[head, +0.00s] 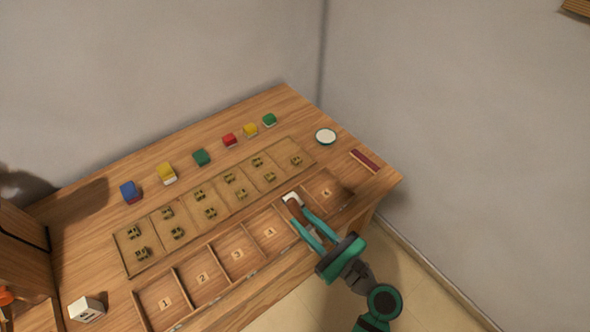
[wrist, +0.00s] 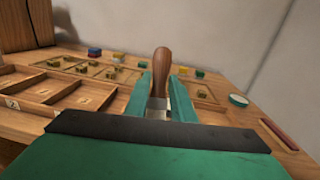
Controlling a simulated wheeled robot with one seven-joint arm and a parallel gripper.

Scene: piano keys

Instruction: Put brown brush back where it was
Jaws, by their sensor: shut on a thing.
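The brown brush shows its rounded wooden handle (wrist: 162,62) pointing up in the wrist view, with a pale band below it between my fingers. In the head view the brown handle (head: 295,208) is partly covered by my fingers. My gripper (head: 302,219) is shut on the brush, over the right part of the numbered wooden tray (head: 208,243). A small white patch (head: 291,197) shows beside the handle; I cannot tell if it belongs to the brush. The brush's lower end is hidden, so I cannot tell whether it touches the tray.
Several coloured blocks, including a blue one (head: 130,191) and a green one (head: 269,120), line the back of the table. A marked wooden board (head: 188,236) lies before them. A round dish (head: 326,136) and dark red bar (head: 364,160) lie right; a white block (head: 86,309) stands front left.

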